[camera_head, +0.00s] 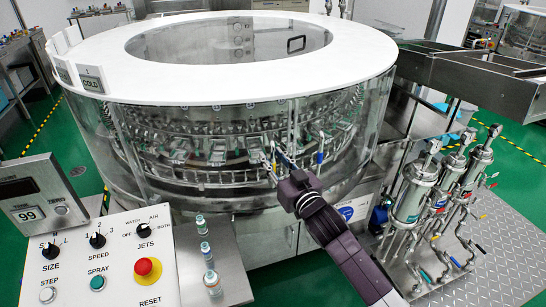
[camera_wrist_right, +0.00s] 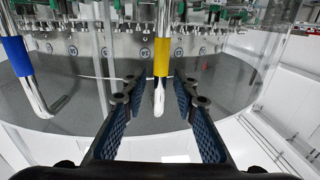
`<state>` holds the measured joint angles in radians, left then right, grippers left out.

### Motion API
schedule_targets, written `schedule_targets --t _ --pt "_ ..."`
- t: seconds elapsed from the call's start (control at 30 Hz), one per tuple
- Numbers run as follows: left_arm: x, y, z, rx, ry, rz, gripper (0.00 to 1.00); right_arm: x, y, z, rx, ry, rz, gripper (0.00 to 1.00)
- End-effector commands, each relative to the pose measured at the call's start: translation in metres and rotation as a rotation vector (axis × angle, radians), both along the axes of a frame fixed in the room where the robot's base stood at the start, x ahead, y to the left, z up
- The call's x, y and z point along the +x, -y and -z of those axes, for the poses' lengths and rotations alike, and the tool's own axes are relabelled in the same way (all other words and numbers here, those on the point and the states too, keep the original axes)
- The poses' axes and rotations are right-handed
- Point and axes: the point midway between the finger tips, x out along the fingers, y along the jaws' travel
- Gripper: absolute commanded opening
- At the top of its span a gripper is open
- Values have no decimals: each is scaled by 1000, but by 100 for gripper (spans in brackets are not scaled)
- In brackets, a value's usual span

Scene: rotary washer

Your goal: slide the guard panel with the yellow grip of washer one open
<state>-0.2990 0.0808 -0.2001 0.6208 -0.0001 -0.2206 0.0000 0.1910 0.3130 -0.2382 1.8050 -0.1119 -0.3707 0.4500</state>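The washer (camera_head: 250,150) is a large round machine with a white ring top and clear curved guard panels around its side. In the right wrist view, the yellow grip (camera_wrist_right: 161,57) is a band on an upright metal handle with a bent lower end. My right gripper (camera_wrist_right: 155,88) is open, with one finger on each side of the handle's lower part. No finger visibly touches it. In the head view, my right gripper (camera_head: 283,160) is at the washer's front, and the yellow grip is not clear there. My left gripper is not in view.
A blue grip (camera_wrist_right: 16,57) is on another handle to the left in the wrist view. A control panel (camera_head: 100,260) stands front left, beside small bottles (camera_head: 209,255) on a metal shelf. Metal cylinders (camera_head: 415,190) stand at right, below a metal chute (camera_head: 470,75).

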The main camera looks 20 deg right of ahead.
Motion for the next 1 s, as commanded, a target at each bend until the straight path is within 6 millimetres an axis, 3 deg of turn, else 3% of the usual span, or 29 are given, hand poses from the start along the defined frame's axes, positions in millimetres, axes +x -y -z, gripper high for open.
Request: schedule_targets --t 0.27,0.5,1.0 --pt "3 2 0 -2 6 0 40 1 0 0 0 -1 0 26" --pt "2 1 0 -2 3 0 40 1 0 0 0 -1 0 0" --pt "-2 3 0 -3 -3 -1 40 1 -1 1 1 -1 1 0"
